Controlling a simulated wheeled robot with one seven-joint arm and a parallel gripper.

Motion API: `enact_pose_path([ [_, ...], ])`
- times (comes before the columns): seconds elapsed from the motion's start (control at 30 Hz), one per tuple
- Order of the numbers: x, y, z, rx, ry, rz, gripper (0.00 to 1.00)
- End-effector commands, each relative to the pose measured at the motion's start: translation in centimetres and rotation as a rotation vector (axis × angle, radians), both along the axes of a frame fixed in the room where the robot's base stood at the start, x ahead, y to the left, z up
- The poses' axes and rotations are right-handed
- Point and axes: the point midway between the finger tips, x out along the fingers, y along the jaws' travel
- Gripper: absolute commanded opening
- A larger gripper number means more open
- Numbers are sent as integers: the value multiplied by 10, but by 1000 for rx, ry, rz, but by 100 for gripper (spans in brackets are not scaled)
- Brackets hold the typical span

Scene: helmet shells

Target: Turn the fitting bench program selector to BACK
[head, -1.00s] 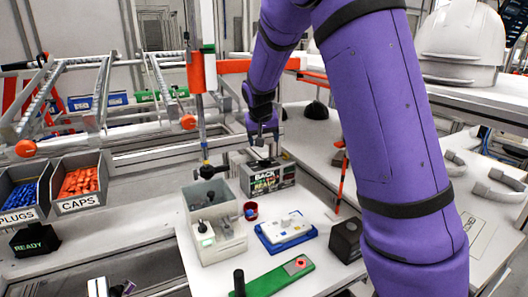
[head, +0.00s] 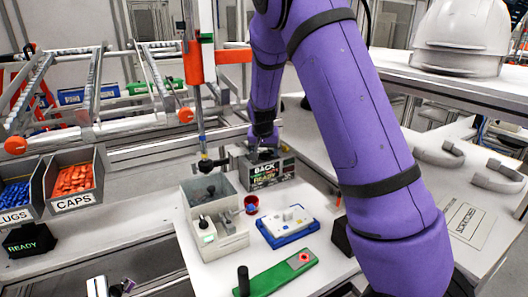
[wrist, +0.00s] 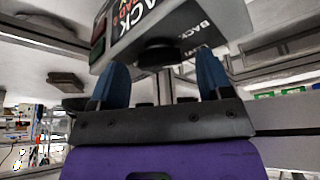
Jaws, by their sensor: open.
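The program selector box (head: 270,172) stands at the back of the white bench, with BACK and READY lettered on its front display. It also fills the top of the wrist view, tilted (wrist: 185,28). A dark round knob (wrist: 163,52) sticks out from the box there. My gripper (wrist: 161,72) is open, with one blue fingertip on either side of the knob, and a gap shows beside each finger. I cannot tell whether either finger touches it. In the head view my gripper (head: 263,146) is at the top of the box, and the knob is hidden.
A vertical post with a dark joint (head: 207,165) stands close left of the box. Bins of plugs and caps (head: 74,181) lie farther left.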

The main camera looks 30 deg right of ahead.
Motion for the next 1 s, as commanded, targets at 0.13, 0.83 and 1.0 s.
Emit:
enact_pose_path([
  [0.13, 2, -1, -5, 0, 0, -1, 72],
  [0.83, 2, -2, -6, 1, 1, 23, 24],
  [1.0, 1, -3, -6, 1, 1, 76, 23],
])
